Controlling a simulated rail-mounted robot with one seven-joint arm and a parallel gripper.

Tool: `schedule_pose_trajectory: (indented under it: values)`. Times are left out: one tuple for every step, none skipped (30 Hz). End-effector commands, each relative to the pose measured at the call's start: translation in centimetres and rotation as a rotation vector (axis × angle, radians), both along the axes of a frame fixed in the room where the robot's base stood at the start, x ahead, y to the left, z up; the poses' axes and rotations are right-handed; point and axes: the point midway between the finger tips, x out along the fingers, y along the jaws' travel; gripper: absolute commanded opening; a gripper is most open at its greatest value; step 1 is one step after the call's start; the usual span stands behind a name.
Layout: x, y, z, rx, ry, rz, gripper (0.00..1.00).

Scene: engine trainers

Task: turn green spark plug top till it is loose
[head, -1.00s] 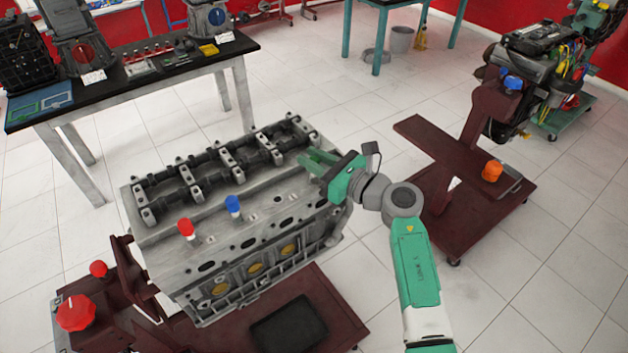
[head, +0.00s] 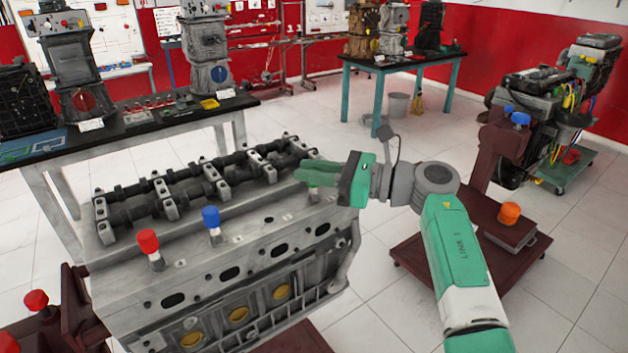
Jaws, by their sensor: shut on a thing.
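The grey engine block (head: 235,262) stands at the left centre, with its camshaft row along the top. My gripper (head: 314,174) is at the right end of the block's top, its green fingers reaching left. It is shut on the green spark plug top (head: 313,190), of which only a small part shows just under the fingers. The fingers and the plug top are nearly the same green, so their exact contact is hard to see. A blue-topped plug (head: 211,218) and a red-topped plug (head: 148,243) stand upright farther left on the block.
A black-topped bench (head: 160,115) with parts stands behind the block. A dark red stand (head: 470,245) with an orange knob (head: 509,213) is at the right. A teal table (head: 400,68) is at the back. Tiled floor lies open between them.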

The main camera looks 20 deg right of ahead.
Motion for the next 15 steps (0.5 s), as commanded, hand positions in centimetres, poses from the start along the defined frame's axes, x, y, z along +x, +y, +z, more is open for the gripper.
schedule_pose_trajectory:
  values:
    - [0.02, 0.04, -0.13, 0.0, 0.001, 0.001, 0.0]
    - [0.01, 0.04, -0.11, 0.0, 0.001, 0.002, 0.0]
    - [0.01, 0.04, -0.09, 0.0, 0.001, 0.002, 0.0]
    - [0.01, 0.04, -0.08, 0.0, 0.001, 0.002, 0.0]
    - [0.01, 0.04, -0.07, 0.0, 0.001, 0.002, 0.0]
    - [0.01, 0.04, -0.07, 0.0, 0.001, 0.002, 0.0]
    - [0.02, 0.05, -0.07, 0.0, 0.001, 0.002, 0.0]
    - [0.02, 0.05, -0.08, 0.0, 0.001, 0.002, 0.0]
    - [0.02, 0.05, -0.08, 0.0, 0.001, 0.002, 0.0]
    - [0.02, 0.05, -0.08, 0.0, 0.001, 0.001, 0.0]
    - [0.02, 0.05, -0.08, 0.0, 0.001, 0.001, 0.27]
    - [0.02, 0.05, -0.08, 0.0, 0.001, 0.001, 0.35]
    - [0.02, 0.05, -0.08, 0.0, 0.001, 0.001, 0.41]
    - [0.02, 0.04, -0.07, 0.0, 0.001, 0.001, 0.42]
    - [0.02, 0.04, -0.06, 0.0, 0.001, 0.001, 0.42]
